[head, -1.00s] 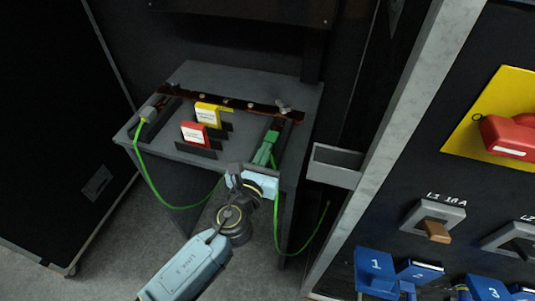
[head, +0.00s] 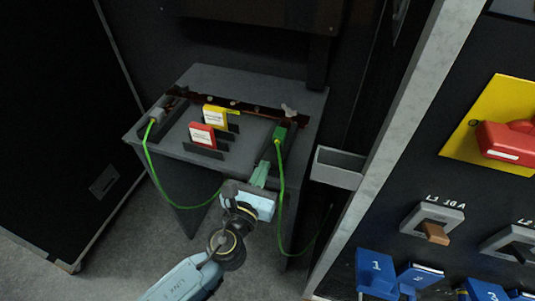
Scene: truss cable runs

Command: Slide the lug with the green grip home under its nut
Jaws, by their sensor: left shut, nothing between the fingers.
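The green grip (head: 279,138) lies in the right-hand channel of the grey table, its far end close to the dark copper-brown bar (head: 215,103). A green cable (head: 283,195) hangs from its near end over the table's front edge. A pale wing-shaped nut (head: 289,111) sits on the bar just beyond the grip. The lug's metal end is too small and dark to tell whether it is under the nut. My left gripper (head: 260,173) is shut and empty, at the table's front edge, just short of the grip and apart from it. My right gripper is out of view.
A red tag block (head: 202,135) and a yellow one (head: 215,116) stand mid-table. A grey plug (head: 157,114) with another green cable sits at the left. A grey open bin (head: 338,168) is right of the table. A switch panel (head: 460,180) fills the right side.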

